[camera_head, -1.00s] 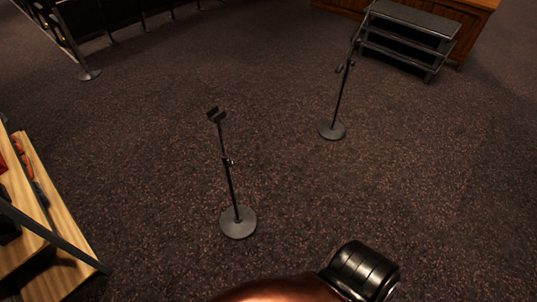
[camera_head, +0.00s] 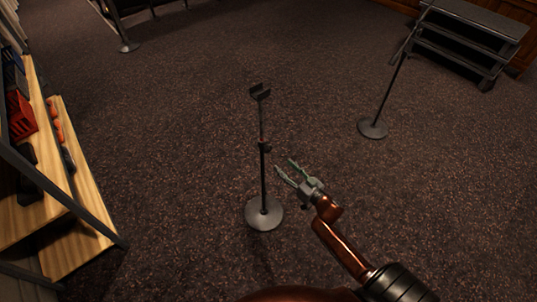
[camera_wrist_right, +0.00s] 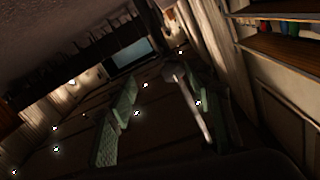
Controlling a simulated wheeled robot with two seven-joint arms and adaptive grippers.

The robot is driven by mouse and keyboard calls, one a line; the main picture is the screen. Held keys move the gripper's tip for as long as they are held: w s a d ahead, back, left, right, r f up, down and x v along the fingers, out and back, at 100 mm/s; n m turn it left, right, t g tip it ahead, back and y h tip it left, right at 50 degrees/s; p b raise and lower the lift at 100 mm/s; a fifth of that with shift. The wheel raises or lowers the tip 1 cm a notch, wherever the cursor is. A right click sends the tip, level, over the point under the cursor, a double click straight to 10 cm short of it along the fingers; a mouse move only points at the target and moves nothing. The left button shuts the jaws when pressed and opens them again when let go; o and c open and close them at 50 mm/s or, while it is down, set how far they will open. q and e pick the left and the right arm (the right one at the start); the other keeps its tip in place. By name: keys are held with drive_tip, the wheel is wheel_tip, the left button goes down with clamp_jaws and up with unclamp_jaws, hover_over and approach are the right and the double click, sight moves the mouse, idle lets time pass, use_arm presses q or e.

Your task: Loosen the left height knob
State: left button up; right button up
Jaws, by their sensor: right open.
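The left stand (camera_head: 263,180) is upright on the carpet near the middle of the head view, with a round base and a forked top. Its dark height knob (camera_head: 265,147) is partway up the pole. My right gripper (camera_head: 285,165) is to the right of the pole and a little lower in the picture than the knob, its two fingers apart and empty. In the right wrist view, the green fingers are spread, and a slim grey pole (camera_wrist_right: 195,105) shows between them in the picture; its distance is unclear. My left gripper is out of view.
A second stand (camera_head: 385,95) is at the upper right, before dark steps (camera_head: 460,45). A wooden shelf unit (camera_head: 85,240) with red and blue items is at the left. The carpet (camera_head: 190,110) around the left stand is clear.

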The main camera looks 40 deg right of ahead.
sight(269, 150)
drive_tip(key=shift+t+y, duration=0.3)
drive_tip(key=w+r, duration=0.1)
drive_tip(key=w, duration=0.1)
drive_tip(key=w+b, duration=0.1)
drive_tip(key=w, duration=0.2)
drive_tip(key=w+a+r+b, duration=0.1)
drive_tip(key=w, duration=0.1)
drive_tip(key=shift+w+a+r, duration=0.1)
drive_tip(key=shift+w+r, duration=0.1)
drive_tip(key=shift+r, duration=0.1)
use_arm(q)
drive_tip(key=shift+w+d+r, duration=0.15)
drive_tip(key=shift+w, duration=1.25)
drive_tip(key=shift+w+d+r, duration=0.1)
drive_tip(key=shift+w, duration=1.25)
use_arm(e)
drive_tip(key=shift+w+r, duration=0.1)
drive_tip(key=shift+w, duration=0.4)
drive_tip(key=shift+c, duration=0.6)
drive_tip(key=c, duration=0.9)
drive_tip(key=shift+a, duration=0.15)
drive_tip(key=shift+c, duration=0.7)
